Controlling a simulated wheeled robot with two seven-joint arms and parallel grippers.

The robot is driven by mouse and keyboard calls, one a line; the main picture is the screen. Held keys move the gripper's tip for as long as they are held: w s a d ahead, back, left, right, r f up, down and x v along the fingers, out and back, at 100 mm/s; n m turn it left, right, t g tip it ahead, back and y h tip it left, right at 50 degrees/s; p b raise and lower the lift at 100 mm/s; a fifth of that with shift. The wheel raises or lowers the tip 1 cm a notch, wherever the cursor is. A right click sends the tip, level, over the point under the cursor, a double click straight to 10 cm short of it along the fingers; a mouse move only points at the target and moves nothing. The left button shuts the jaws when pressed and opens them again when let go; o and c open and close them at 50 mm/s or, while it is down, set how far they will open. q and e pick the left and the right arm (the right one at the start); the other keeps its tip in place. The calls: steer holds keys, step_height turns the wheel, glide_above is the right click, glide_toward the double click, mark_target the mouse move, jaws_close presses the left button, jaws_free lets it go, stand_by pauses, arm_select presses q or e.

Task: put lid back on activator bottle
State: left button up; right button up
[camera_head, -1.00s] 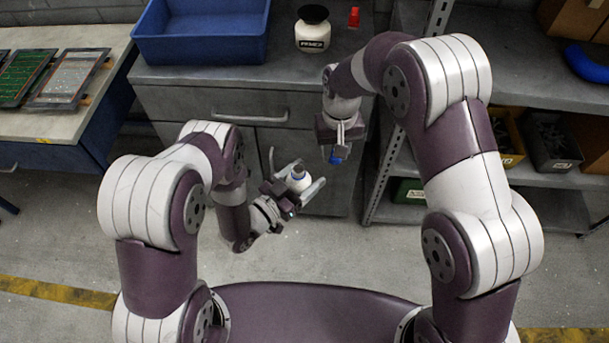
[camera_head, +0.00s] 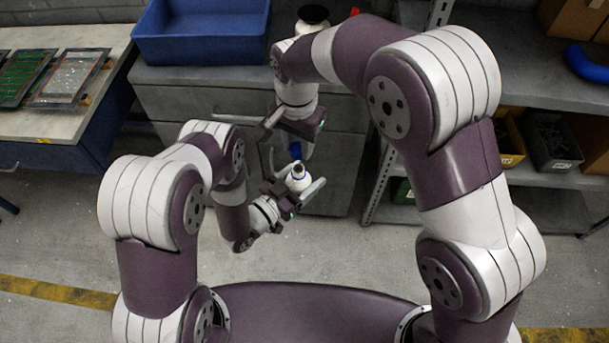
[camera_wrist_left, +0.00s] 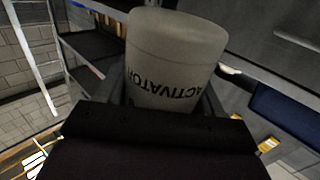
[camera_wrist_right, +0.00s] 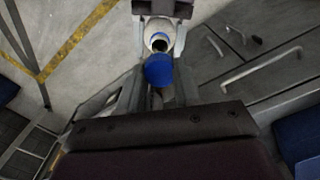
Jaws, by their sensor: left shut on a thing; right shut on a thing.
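The white activator bottle (camera_wrist_left: 172,60) is held in my left gripper (camera_head: 300,188), in front of the grey cabinet. Its label reads ACTIVATOR, upside down in the left wrist view. In the right wrist view the bottle (camera_wrist_right: 160,34) shows its open dark mouth and a blue ring at the neck. The blue lid (camera_wrist_right: 159,70) is between the fingers of my right gripper (camera_wrist_right: 155,88), close to the mouth and apart from it as far as I can tell. In the head view the lid (camera_head: 296,150) hangs just above the bottle.
A blue bin (camera_head: 200,50) and a dark-lidded jar (camera_head: 313,16), partly hidden by my right arm, stand on the cabinet top. Cabinet handles (camera_head: 250,116) are behind the grippers. A shelf with bins (camera_head: 550,140) stands to the right. The floor below is clear.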

mark_target(299, 168)
steer(key=shift+f, duration=1.95)
steer(key=shift+f, duration=0.9)
steer(key=shift+f, duration=0.55)
